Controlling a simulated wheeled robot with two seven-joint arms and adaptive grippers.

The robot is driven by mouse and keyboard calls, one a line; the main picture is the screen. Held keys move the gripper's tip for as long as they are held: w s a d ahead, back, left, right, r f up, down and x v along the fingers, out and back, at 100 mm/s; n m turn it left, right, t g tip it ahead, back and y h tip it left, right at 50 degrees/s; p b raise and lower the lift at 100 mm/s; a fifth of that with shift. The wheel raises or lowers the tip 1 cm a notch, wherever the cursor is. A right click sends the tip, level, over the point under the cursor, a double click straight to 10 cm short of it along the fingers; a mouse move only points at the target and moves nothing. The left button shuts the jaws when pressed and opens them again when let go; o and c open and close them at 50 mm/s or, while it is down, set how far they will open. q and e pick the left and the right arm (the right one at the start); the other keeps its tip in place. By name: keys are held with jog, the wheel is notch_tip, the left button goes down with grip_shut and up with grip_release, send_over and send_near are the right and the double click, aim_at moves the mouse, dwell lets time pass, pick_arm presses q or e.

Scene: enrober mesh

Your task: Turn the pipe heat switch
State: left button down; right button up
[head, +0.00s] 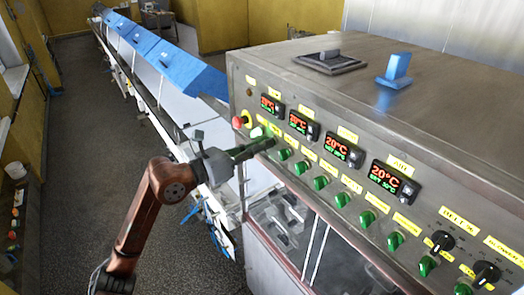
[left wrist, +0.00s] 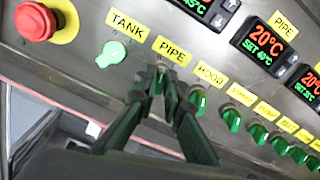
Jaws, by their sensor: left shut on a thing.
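The pipe heat switch (left wrist: 160,78) is a green knob on the steel control panel, just below the yellow PIPE label (left wrist: 172,50) in the left wrist view. My left gripper (left wrist: 158,84) has its dark fingers closed around this knob, which they mostly hide, so its angle is hard to tell. In the head view my left gripper (head: 268,144) reaches the panel's left part from the left. The pipe display (left wrist: 268,42) reads 20°C with a set value of 40°C. My right gripper is in neither view.
The TANK knob (left wrist: 110,53), bright green, is left of my fingers; the HOOD knob (left wrist: 198,102) is close on the right. A red emergency button (left wrist: 36,22) is at upper left. More green knobs (head: 321,183) follow rightward. A conveyor with blue covers (head: 184,68) runs behind.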

pick_arm(q)
jog(key=shift+s+m+b, duration=0.1)
jog(key=shift+m+b, duration=4.4)
jog(key=shift+b, duration=0.2)
jog(key=c, duration=2)
grip_release()
jog(key=shift+c, duration=0.2)
